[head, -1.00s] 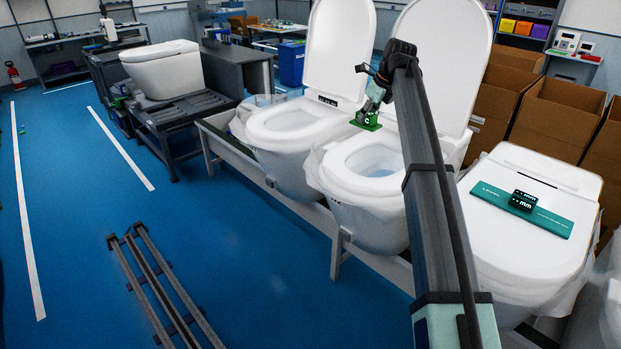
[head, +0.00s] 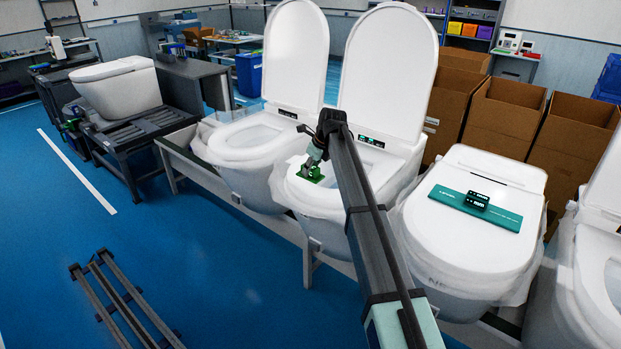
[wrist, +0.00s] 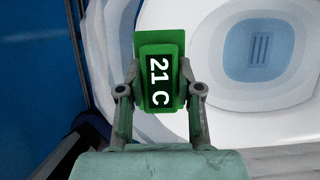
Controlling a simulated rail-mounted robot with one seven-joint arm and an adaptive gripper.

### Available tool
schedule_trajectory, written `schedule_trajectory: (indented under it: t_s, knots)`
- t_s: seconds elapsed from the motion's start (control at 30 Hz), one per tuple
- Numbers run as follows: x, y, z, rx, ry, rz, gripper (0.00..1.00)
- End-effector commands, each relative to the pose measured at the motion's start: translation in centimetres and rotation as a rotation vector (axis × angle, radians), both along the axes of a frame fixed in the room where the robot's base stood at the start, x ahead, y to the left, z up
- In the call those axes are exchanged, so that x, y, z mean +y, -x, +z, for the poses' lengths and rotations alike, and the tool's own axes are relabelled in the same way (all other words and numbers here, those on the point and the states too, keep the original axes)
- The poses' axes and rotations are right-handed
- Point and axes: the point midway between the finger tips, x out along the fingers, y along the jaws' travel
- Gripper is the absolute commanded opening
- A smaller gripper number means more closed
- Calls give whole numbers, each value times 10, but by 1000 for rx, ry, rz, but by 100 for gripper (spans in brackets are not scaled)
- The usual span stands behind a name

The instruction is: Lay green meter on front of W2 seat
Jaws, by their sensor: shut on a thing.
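The green meter (head: 311,174) is held by my gripper (head: 316,158) above the left side of the open middle toilet's seat (head: 345,210). In the wrist view the meter (wrist: 160,97) shows "21 C" in white on a dark display. My gripper (wrist: 160,78) is shut on it, one finger on each side. Below the meter is the white seat surface, and the bowl opening (wrist: 258,48) lies to its right. The gap between meter and seat is hard to judge. No W2 label is readable.
Another open toilet (head: 240,140) stands close on the left, its raised lid behind. A closed toilet (head: 440,235) on the right carries a teal level (head: 500,215) with a dark readout. Cardboard boxes (head: 505,110) stand behind. The blue floor in front is mostly clear.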

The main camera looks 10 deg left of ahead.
Motion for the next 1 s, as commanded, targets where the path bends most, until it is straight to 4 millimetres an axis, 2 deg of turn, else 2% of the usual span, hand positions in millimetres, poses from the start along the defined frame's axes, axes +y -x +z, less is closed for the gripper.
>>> schedule_trajectory:
  t_s: [0.33,0.6,0.97,1.0]
  knots:
    - [0,0,-24,1,-1,0,0]
    - [0,0,-56,-1,-1,0,0]
    - [0,0,-61,-1,-1,0,0]
    - [0,0,-61,0,0,0,42]
